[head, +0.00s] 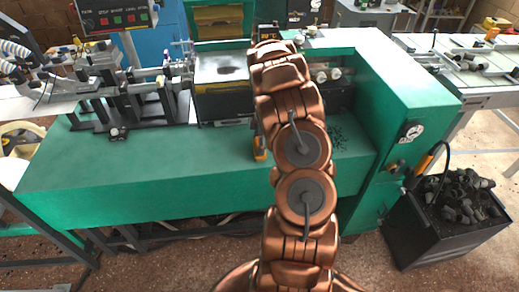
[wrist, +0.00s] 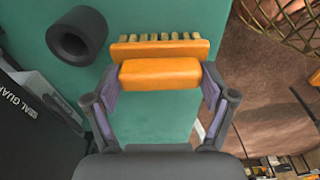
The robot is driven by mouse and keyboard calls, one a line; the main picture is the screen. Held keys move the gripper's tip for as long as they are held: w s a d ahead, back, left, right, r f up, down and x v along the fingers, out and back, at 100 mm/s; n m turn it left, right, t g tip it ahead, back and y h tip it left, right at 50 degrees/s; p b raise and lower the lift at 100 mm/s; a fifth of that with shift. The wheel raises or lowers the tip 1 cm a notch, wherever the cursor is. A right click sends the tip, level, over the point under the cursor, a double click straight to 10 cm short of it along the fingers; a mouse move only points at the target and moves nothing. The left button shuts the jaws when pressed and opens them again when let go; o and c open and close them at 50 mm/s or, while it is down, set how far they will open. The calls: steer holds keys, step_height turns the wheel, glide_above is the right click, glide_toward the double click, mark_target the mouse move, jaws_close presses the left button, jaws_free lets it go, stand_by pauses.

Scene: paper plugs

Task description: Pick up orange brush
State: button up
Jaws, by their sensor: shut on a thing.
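The orange brush (wrist: 160,73) shows in the wrist view, with its pale bristles pointing to the top of the picture. My gripper (wrist: 158,82) is shut on the brush's orange block, with one grey-purple finger at each end. The green surface (wrist: 150,115) lies behind the brush; I cannot tell whether the brush touches it. In the head view my arm covers the middle of the green machine (head: 130,160), and the gripper is hidden. A small yellow-orange thing (head: 259,150) peeks out left of my arm; I cannot tell what it is.
A black hollow cylinder (wrist: 77,35) sits left of the brush on the green surface. A wire basket (wrist: 285,18) is at the wrist view's upper right. A black bin (head: 425,232) of dark plugs stands at the right.

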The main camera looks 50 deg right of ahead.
steer(key=shift+c, duration=1.1)
steer(key=shift+r, duration=0.15)
step_height(320, 180, up, 3)
steer(key=shift+f+b, duration=0.2)
steer(key=shift+b, duration=0.95)
steer(key=shift+s+a+r, duration=0.1)
steer(key=shift+r, duration=0.2)
steer(key=s+a+r+b, duration=0.1)
steer(key=s+a+b, duration=0.4)
steer(key=s+a, duration=0.4)
steer(key=s, duration=0.3)
steer(key=shift+s+a+r+b, duration=0.25)
steer(key=shift+b, duration=0.05)
